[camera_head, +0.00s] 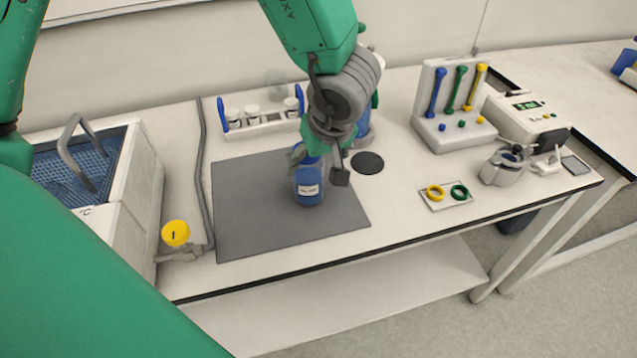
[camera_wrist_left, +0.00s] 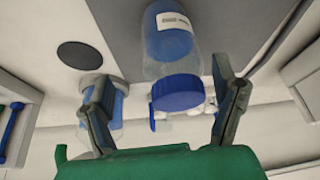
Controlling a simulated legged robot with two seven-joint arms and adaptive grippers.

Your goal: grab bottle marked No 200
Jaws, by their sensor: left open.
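A clear bottle with blue contents and a white label (camera_head: 309,186) stands upright on the dark grey mat (camera_head: 245,205). The label's text is too small to read for sure. In the left wrist view the same bottle (camera_wrist_left: 168,45) shows its blue cap between the fingers. My left gripper (camera_head: 318,170) is open, with its fingers either side of the bottle near its top; I cannot tell whether they touch it. A second blue bottle (camera_wrist_left: 115,105) shows behind one finger in the left wrist view. My right gripper is not in view.
A rack of small jars (camera_head: 262,118) stands behind the mat. A black disc (camera_head: 367,163) lies right of the bottle. A tool stand (camera_head: 450,105) and a tray with rings (camera_head: 446,194) are farther right. A water bath (camera_head: 95,175) stands left.

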